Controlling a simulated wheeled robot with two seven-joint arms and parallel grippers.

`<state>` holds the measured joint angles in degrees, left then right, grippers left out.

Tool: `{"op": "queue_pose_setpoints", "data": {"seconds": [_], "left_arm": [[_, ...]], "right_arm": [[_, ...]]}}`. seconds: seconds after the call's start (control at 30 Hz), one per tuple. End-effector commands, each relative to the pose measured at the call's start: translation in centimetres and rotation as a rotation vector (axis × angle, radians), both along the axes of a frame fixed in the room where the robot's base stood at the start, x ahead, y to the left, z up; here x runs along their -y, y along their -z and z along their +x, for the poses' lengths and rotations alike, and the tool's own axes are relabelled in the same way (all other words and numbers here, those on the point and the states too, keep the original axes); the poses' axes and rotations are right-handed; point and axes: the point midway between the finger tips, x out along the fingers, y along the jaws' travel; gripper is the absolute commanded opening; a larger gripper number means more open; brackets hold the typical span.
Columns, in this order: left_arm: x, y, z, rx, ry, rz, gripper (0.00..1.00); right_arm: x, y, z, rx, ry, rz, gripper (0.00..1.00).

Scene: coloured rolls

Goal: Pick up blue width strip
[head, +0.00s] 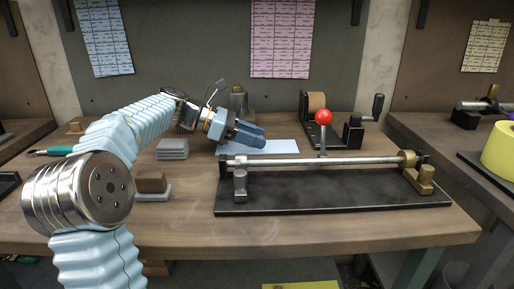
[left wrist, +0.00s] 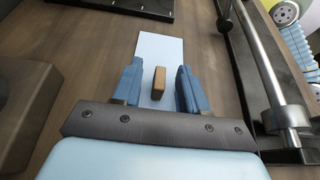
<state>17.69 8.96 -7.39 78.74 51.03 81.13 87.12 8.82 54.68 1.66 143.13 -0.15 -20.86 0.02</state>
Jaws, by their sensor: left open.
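The blue width strip is a flat pale blue sheet (head: 272,147) lying on the workbench behind the bar fixture. It also shows in the left wrist view (left wrist: 160,46), running away between the fingers. My left gripper (head: 252,135) is open, with its dark blue fingers over the left part of the strip. In the left wrist view my left gripper (left wrist: 159,90) has one finger on each side of a small brown block (left wrist: 159,78). The block appears over the strip, with gaps to both fingers. My right gripper is not in view.
A black-based fixture (head: 330,194) with a steel bar (head: 310,161) and red knob (head: 323,117) stands in front of the strip. Grey stacked plates (head: 172,149) and a brown block on a grey base (head: 151,183) are left. A crank device (head: 354,132) stands behind right.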

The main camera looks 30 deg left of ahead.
Motion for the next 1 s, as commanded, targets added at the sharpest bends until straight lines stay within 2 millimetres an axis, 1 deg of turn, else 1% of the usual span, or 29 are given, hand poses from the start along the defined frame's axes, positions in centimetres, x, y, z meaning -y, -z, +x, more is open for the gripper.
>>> {"op": "queue_pose_setpoints", "data": {"seconds": [0.23,0.27,0.5,0.53,0.87,1.0], "left_arm": [[0.21,0.09,0.14,0.000,-0.001,0.000,0.43],[0.21,0.09,0.14,0.000,-0.001,0.000,0.40],[0.18,0.09,0.13,0.000,-0.001,0.000,0.03],[0.18,0.09,0.13,0.000,-0.001,0.000,0.00],[0.17,0.03,0.13,0.001,-0.001,0.001,0.00],[0.16,-0.67,0.15,0.003,-0.001,0.002,0.00]], "right_arm": [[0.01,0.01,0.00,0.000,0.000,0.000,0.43],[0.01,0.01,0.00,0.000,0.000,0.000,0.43],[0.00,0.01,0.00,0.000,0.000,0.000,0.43],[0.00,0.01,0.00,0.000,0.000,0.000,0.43],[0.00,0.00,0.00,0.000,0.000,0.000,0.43],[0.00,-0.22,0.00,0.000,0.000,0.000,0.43]]}}
